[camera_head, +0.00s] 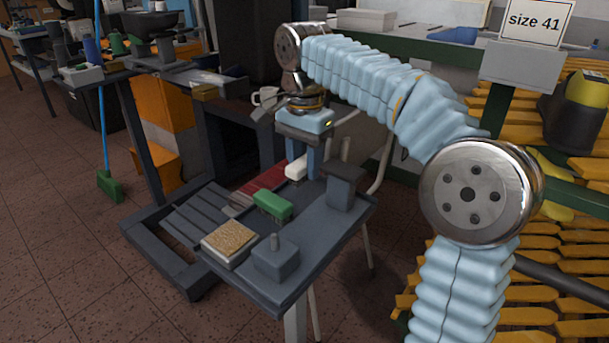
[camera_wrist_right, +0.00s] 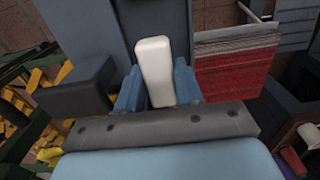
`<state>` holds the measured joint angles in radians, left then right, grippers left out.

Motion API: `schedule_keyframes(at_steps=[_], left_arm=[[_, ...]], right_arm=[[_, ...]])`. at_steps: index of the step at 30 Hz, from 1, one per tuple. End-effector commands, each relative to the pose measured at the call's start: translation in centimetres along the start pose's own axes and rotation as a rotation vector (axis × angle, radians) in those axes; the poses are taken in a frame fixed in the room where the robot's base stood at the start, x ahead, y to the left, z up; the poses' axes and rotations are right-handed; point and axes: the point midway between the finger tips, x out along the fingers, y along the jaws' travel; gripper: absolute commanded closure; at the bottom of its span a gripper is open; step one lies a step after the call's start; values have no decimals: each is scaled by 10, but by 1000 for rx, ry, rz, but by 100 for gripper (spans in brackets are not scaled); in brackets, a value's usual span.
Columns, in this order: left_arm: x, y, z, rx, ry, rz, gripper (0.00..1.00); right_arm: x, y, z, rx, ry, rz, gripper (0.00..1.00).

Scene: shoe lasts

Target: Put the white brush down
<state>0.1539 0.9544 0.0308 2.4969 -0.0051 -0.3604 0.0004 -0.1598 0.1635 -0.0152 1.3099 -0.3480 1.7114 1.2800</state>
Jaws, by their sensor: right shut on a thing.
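The white brush (camera_head: 296,168) is a small white block at the far side of the grey work stand (camera_head: 318,238). In the right wrist view the white brush (camera_wrist_right: 155,70) lies between the two blue fingers of my right gripper (camera_wrist_right: 158,88), which is shut on it. In the head view my right gripper (camera_head: 306,160) points down over the stand's far end. Whether the brush touches the surface below is hard to tell. My left gripper is not in view.
A green brush (camera_head: 272,205), a tan-topped block (camera_head: 228,240) and a grey block with a peg (camera_head: 275,260) sit on the stand. A dark grey block (camera_head: 341,190) stands right of my gripper. A red stack (camera_head: 267,182) lies left. A mug (camera_head: 265,96) stands behind.

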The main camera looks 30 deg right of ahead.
Motion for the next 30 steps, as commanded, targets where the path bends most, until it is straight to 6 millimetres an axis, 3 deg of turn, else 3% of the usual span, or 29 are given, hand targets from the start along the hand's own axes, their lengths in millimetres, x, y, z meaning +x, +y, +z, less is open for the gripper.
schedule_keyframes(at_steps=[3,6,17,18,20,30], left_arm=[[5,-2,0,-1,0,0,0],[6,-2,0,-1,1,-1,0],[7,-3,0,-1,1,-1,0],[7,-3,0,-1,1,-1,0],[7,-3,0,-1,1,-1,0],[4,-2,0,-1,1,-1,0]], right_arm=[[23,0,-2,1,-1,2,99],[32,0,-2,1,-1,1,99],[35,0,-2,1,-1,0,99],[36,0,-2,1,-1,0,63],[35,0,-2,1,-1,0,54],[30,-1,-1,1,0,-1,54]])
